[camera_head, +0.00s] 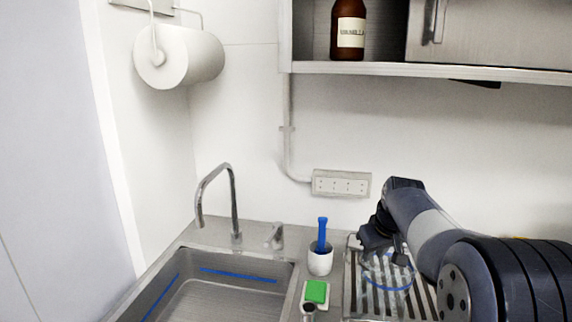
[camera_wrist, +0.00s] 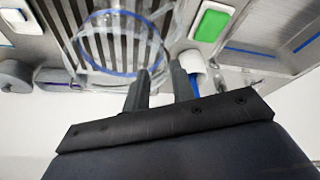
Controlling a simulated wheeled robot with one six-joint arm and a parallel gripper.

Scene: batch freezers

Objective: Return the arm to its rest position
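My arm reaches in from the right in the head view. My gripper (camera_head: 374,238) is low over the slatted drain rack (camera_head: 420,300), right of the sink. In the wrist view, the two dark fingers of my gripper (camera_wrist: 160,72) stand apart with a gap between them. A clear container with a blue ring (camera_wrist: 112,68) sits over the slats, right by the fingertips. It also shows in the head view (camera_head: 388,287), just below the gripper. Its clear wall makes it hard to tell whether a finger touches it.
A white cup with a blue-handled tool (camera_head: 320,262) and a green-and-white sponge (camera_head: 316,292) stand left of the rack. The sink (camera_head: 215,300) and faucet (camera_head: 215,185) are further left. A shelf (camera_head: 430,72) with a brown vanilla bottle (camera_head: 348,30) hangs above the arm.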

